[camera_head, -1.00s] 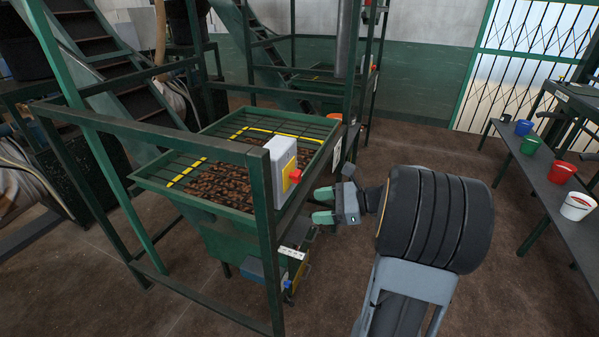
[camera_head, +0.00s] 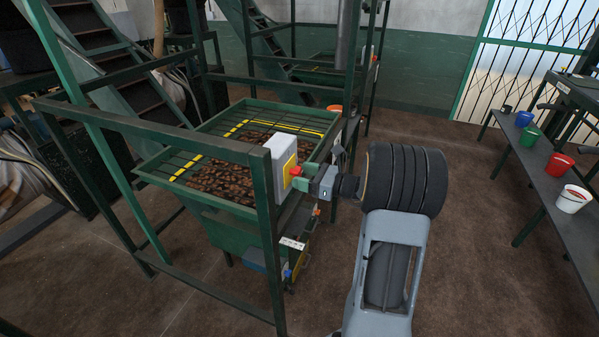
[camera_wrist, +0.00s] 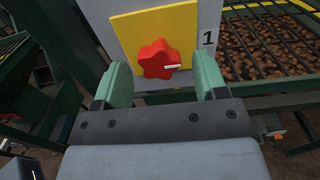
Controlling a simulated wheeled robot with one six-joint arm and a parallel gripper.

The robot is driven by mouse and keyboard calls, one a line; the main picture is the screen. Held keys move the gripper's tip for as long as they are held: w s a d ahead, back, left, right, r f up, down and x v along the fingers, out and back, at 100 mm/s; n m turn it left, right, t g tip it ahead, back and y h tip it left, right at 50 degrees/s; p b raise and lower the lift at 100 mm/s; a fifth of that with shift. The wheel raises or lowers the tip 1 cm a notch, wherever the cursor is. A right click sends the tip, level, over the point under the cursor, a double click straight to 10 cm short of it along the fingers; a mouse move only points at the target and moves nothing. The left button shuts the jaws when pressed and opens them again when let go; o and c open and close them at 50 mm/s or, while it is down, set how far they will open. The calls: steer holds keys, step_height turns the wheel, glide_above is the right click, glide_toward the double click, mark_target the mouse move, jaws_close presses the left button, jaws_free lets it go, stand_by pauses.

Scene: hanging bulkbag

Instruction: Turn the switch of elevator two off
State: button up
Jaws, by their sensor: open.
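A red star-shaped switch knob (camera_wrist: 158,60) sits on a yellow plate (camera_wrist: 135,28) on a grey box; its white mark lies nearly level, toward the right. A black "1" (camera_wrist: 208,38) is on the box beside the plate. In the head view the grey switch box (camera_head: 281,162) is on the green frame, with the red knob (camera_head: 292,170) facing right. My gripper (camera_wrist: 163,80) is open, its green fingers on either side of the knob's lower part. I cannot tell whether they touch it. In the head view my gripper (camera_head: 304,178) is at the knob. No box marked two is legible.
A green hopper (camera_head: 160,175) full of brown beans stands behind the box, under a grid. Green frame posts (camera_head: 265,225) stand close by. Another hopper (camera_head: 318,84) is farther back. Coloured buckets stand on a table (camera_head: 545,190) at right. Floor between is clear.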

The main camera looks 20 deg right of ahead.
steer(key=shift+x, duration=0.8)
steer(key=shift+c, duration=0.4)
steer(key=c, duration=0.8)
steer(key=shift+f, duration=0.1)
steer(key=shift+c, duration=0.2)
